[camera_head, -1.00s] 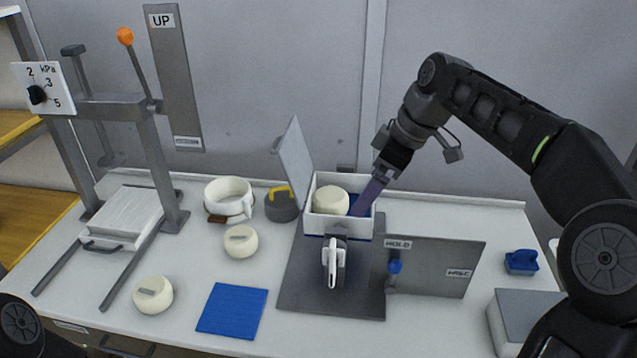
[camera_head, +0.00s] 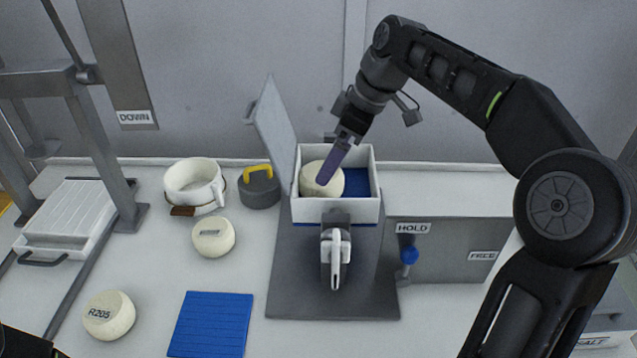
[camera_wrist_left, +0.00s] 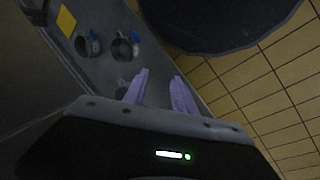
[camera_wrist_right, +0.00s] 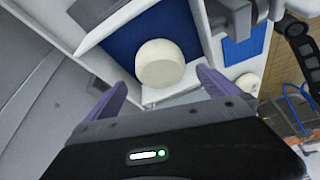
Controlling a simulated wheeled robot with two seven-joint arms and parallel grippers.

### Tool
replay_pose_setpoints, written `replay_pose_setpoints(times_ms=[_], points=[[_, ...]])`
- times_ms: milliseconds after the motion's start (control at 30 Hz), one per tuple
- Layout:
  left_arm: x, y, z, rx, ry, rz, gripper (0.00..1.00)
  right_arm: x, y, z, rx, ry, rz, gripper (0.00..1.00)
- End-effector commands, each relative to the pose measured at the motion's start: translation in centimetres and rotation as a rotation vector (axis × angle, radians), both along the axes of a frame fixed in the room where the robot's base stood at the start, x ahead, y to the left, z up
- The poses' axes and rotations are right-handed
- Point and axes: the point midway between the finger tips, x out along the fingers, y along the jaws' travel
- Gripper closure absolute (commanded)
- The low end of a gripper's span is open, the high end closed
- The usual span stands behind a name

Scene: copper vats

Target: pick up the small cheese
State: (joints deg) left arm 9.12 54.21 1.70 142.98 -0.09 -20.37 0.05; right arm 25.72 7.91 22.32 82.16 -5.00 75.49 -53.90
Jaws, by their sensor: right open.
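A pale round cheese (camera_head: 312,178) sits at the left of the open white box (camera_head: 338,210) on the blue lining. It also shows in the right wrist view (camera_wrist_right: 160,64). Two similar cheeses stand on the table: one (camera_head: 213,237) with a grey mark on top, one (camera_head: 109,315) marked R205 at front left. I cannot tell which is smallest. My right gripper (camera_head: 328,172) reaches down at the boxed cheese, open, its purple fingers apart with the cheese ahead between them; contact cannot be told. My left gripper (camera_wrist_left: 161,76) is open and empty, away from the cheeses.
The box has a raised lid (camera_head: 273,125) on its left and a white handle (camera_head: 336,262) in front. A HOLD panel (camera_head: 440,252) stands right of it. A white mould (camera_head: 192,186), a yellow-handled weight (camera_head: 259,188), a blue mat (camera_head: 211,323) and a press (camera_head: 68,220) lie left.

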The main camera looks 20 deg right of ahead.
Motion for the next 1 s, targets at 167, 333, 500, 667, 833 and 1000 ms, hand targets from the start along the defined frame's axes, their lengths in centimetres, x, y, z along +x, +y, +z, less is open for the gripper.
replay_pose_setpoints(times_ms=[167, 333, 500, 667, 833, 1000], points=[[0.0, 0.0, 0.1, 0.0, 0.0, 0.0, 0.68, 0.0, 0.0, 0.0, 0.0, 0.0, 0.0, 0.0], [0.0, 0.0, 0.1, 0.0, 0.0, 0.0, 0.68, 0.4, 0.4, -1.4, 0.0, 0.002, 0.001, 0.0], [0.0, 0.0, 0.1, 0.0, 0.0, 0.0, 0.68, 0.7, 0.8, -2.4, 0.0, 0.0, 0.001, 0.0], [0.0, 0.0, 0.1, 0.0, 0.0, 0.0, 0.68, 0.7, 0.8, -2.4, 0.0, 0.0, 0.0, 0.0], [0.0, 0.0, 0.3, 0.0, 0.0, 0.0, 0.68, 0.7, 0.9, -2.8, 0.0, 0.002, 0.001, 0.0], [0.0, 0.0, 0.8, 0.0, 0.0, 0.0, 0.68, 1.3, 1.5, -4.8, 0.001, 0.004, 0.001, 0.0]])
